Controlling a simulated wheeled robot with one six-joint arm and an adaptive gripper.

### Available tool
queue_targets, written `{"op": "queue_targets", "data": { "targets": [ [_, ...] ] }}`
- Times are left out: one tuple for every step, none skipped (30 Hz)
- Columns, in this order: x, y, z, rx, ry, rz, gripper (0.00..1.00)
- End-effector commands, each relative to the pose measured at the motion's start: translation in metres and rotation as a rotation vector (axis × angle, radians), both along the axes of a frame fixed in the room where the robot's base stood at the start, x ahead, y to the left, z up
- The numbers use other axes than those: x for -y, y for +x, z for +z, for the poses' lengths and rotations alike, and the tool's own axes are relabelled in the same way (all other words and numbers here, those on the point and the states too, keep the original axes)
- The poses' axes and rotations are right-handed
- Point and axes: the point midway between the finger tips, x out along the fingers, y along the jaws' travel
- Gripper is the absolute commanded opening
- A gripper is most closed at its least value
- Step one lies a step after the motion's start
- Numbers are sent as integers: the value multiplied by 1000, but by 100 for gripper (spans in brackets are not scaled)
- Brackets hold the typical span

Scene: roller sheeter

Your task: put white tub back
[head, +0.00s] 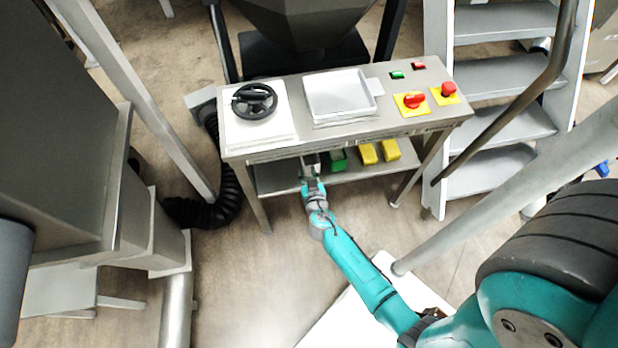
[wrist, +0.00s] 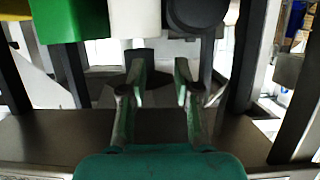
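My gripper (head: 312,172) reaches in under the metal table's top, above its lower shelf. In the wrist view my gripper (wrist: 160,78) has its two fingers apart, with nothing held between them. A white tub (wrist: 134,18) shows at the top of the wrist view, beyond the fingertips and apart from them, partly cut off by the frame edge. Beside it is a green tub (wrist: 72,45), which also shows in the head view (head: 338,160), just right of my gripper. I cannot clearly make out the white tub in the head view.
Yellow tubs (head: 368,153) stand right of the green tub on the lower shelf (head: 278,177). A dark round object (wrist: 196,15) is beside the white tub. The table top (head: 300,132) carries a black handwheel (head: 254,101), a tray (head: 340,97) and switches. Steps (head: 505,115) stand right.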

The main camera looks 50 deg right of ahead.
Motion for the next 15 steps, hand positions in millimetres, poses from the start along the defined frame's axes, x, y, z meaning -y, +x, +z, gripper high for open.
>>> {"op": "queue_targets", "data": {
  "targets": [
    [-5, -6, 2, 0, 0, 2, 31],
    [-6, -8, 3, 0, 0, 2, 31],
    [-8, -12, 5, 0, 0, 1, 31],
    [-10, -14, 6, 0, 0, 1, 31],
    [-11, -15, 6, 0, 0, 1, 31],
    [-12, -17, 7, 0, -1, 1, 31],
    [-13, -17, 8, 0, -1, 1, 31],
    [-13, -18, 8, 0, -1, 1, 31],
    [-14, -19, 9, 1, 0, 1, 31],
    [-14, -19, 9, 1, -1, 0, 31],
    [-14, -20, 9, 1, -1, 0, 31],
    [-14, -20, 9, 1, -1, 0, 31],
    [-14, -20, 9, 1, -1, 0, 31],
    [-14, -21, 9, -1, 0, 2, 31],
    [-16, -23, 8, -3, 2, 5, 31]
  ]
}}
